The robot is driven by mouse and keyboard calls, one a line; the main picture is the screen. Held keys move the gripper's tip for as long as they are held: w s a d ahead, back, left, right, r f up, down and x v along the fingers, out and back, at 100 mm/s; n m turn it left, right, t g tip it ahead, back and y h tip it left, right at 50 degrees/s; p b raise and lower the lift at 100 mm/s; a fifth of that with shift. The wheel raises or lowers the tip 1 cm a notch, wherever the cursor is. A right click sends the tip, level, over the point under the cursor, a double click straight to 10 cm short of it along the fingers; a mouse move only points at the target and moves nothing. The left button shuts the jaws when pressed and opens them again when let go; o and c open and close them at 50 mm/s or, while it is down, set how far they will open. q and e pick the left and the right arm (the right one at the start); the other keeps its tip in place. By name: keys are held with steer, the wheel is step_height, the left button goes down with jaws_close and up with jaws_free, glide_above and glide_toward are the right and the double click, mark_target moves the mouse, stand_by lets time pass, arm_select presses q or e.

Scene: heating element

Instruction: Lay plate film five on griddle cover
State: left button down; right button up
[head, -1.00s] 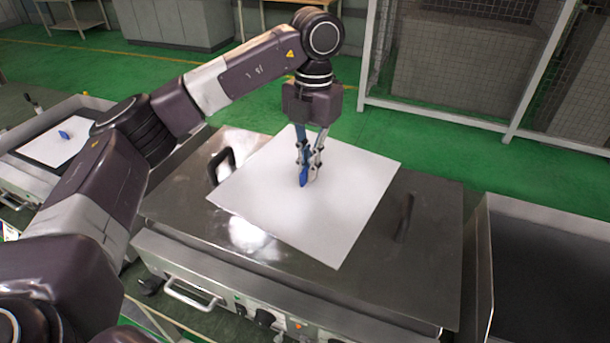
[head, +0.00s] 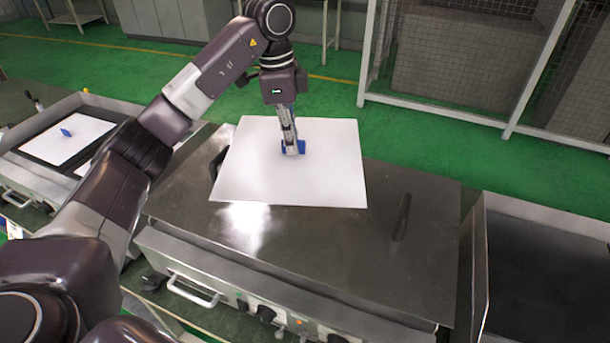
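The plate film (head: 320,180) is a white, nearly square sheet with a small blue handle (head: 300,147) at its middle. My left gripper (head: 292,150) points down and is shut on the blue handle. The sheet is over the left and back part of the griddle cover (head: 400,260), a flat grey metal lid. The sheet's back edge reaches past the cover's back edge. I cannot tell whether the sheet touches the cover or hangs just above it. My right gripper is not in view.
A black handle (head: 217,165) stands at the cover's left, partly hidden by the sheet. Another griddle at the left holds a white sheet (head: 70,138) with a blue handle. An open metal tray (head: 550,265) stands at the right. A mesh cage (head: 450,70) is behind.

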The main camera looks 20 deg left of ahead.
mark_target(296, 213)
arm_select(q)
steer(key=shift+f+n, duration=0.1)
steer(key=shift+n, duration=0.2)
steer(key=shift+f, duration=0.35)
step_height(296, 213, down, 19)
steer(key=p, duration=0.4)
steer(key=shift+f, duration=0.1)
steer(key=shift+f, duration=0.1)
steer(key=c, duration=2.2)
jaws_free()
steer(key=shift+o, duration=0.2)
